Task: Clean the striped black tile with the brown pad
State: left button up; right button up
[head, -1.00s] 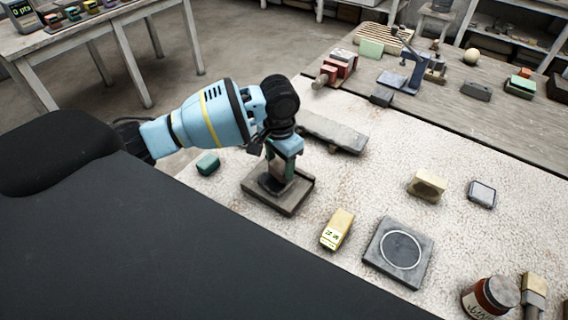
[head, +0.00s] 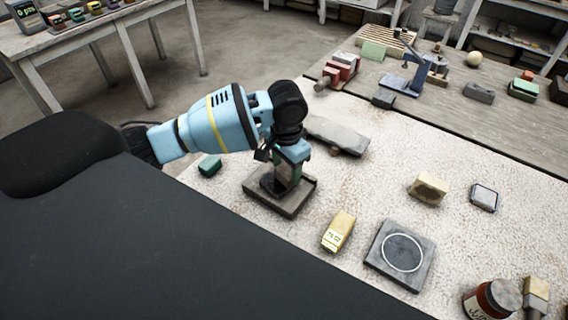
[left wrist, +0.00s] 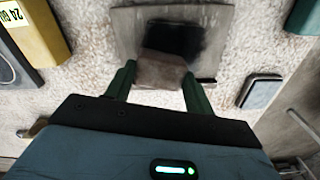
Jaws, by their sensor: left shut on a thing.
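My left gripper (head: 282,180) points down over a grey, raised-edge board (head: 303,201) on the pale speckled tabletop. In the left wrist view its two green fingers (left wrist: 160,82) are shut on the brown pad (left wrist: 160,72). A dark, black-smudged tile surface (left wrist: 175,38) lies on the board (left wrist: 126,28), directly beneath and beyond the pad. The pad overlaps the dark patch's edge and appears to be at its surface; exact contact is hard to tell. The gripper hides part of the tile, and I cannot make out stripes clearly. My right gripper is out of view.
A yellow block (head: 338,231) and a grey slab with a white ring (head: 400,254) stand to the right. A green block (head: 209,165) lies left, a long grey slab (head: 336,133) behind. A jar (head: 490,298) is at the lower right. Speckled table between them is free.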

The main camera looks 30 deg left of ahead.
pick_arm(q)
jog(key=shift+s+d, duration=0.1)
jog(key=shift+d, duration=0.1)
jog(key=shift+s+d+f, duration=0.15)
jog(key=shift+s+d, duration=0.15)
jog(key=shift+d, duration=0.4)
jog(key=shift+a, duration=0.1)
jog(key=shift+w+a, duration=0.35)
jog(key=shift+a, duration=0.5)
jog(key=shift+a, duration=0.1)
jog(key=shift+w+a, duration=0.3)
jog(key=shift+a, duration=0.45)
jog(key=shift+r, duration=0.2)
jog(key=shift+d+r, duration=0.1)
jog(key=shift+d, duration=0.05)
